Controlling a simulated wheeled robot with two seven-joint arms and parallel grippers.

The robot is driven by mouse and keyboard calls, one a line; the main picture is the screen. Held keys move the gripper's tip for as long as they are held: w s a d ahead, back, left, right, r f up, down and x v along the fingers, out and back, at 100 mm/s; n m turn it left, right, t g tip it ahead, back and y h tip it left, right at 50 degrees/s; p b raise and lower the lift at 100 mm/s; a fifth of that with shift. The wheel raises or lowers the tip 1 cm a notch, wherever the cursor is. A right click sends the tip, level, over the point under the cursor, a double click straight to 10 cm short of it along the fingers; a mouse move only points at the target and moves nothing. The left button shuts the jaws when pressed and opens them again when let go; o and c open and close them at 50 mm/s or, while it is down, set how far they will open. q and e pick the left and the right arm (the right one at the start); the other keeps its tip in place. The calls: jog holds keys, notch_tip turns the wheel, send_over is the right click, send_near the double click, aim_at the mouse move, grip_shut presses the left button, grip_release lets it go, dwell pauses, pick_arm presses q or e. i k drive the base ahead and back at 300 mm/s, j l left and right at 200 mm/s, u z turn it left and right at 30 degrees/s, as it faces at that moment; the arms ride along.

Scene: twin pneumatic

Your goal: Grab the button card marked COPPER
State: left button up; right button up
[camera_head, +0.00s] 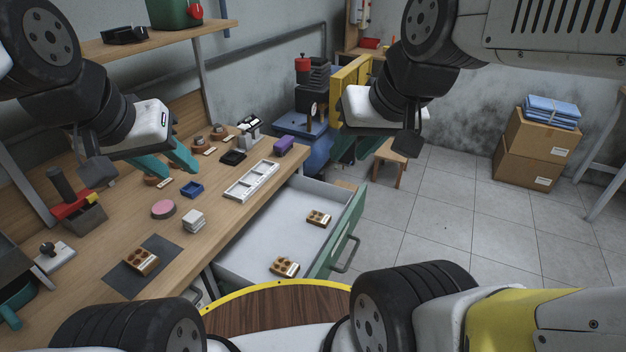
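Three brown button cards with round buttons and a pale label strip are in view. One card (141,261) lies on a dark mat on the workbench. A second card (319,218) and a third card (285,266) lie apart inside the open drawer. The label print is too small to read, so I cannot tell which is COPPER. My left gripper (170,164) is over the workbench, with its teal fingers apart and nothing between them. My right gripper (358,149) is beyond the drawer's far end, its fingers apart and empty. No card is near either gripper.
The drawer (345,222) is pulled out with its green front at right. The workbench (213,210) holds a white tray (252,181), a pink disc (163,209), white blocks (193,221) and a blue tray (192,189). A stool (391,157) and boxes (534,145) stand beyond; the floor between is clear.

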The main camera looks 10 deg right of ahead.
aim_at(143, 261)
jog(key=u, duration=1.3)
jog(key=k+j+u, duration=0.15)
jog(key=k+u, duration=0.15)
jog(key=u, duration=0.15)
